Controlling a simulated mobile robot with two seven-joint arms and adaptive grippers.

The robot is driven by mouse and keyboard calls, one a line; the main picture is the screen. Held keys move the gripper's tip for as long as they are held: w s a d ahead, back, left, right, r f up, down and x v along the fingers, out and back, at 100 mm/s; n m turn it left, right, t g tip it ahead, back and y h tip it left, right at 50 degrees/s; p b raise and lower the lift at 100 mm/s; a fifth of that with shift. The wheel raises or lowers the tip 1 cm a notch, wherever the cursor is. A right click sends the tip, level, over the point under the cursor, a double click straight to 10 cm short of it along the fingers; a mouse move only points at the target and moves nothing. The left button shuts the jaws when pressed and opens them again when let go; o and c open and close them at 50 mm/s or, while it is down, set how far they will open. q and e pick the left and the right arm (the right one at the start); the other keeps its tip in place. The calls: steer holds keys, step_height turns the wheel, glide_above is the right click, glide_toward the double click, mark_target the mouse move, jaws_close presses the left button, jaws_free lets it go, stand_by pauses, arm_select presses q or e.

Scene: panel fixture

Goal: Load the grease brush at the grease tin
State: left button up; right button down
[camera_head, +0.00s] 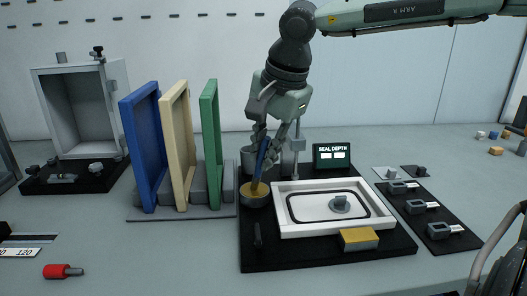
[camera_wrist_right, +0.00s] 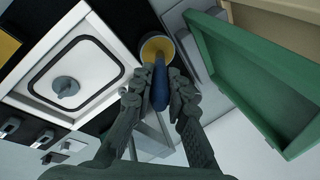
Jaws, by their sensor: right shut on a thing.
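My right gripper (camera_head: 268,137) points down over the black mat and is shut on the blue handle of the grease brush (camera_head: 261,162). The brush is tilted slightly, its lower end at the mouth of the grease tin (camera_head: 254,201), a small round tin with yellow contents. In the right wrist view the brush (camera_wrist_right: 159,88) lies between the fingers (camera_wrist_right: 156,84) and overlaps the tin's near rim (camera_wrist_right: 157,40). Whether the bristles touch the grease is hard to tell.
A white tray (camera_head: 287,230) with a black seal outline and grey knob stands right of the tin. A yellow block (camera_head: 359,239) is in front. Upright blue (camera_head: 146,150), cream and green (camera_head: 209,140) panels stand close on the left. A "SEAL DEPTH" display (camera_head: 332,155) stands behind.

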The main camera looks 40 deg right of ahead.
mark_target(264, 140)
steer(key=shift+r+p, duration=1.25)
steer(key=shift+r, duration=2.2)
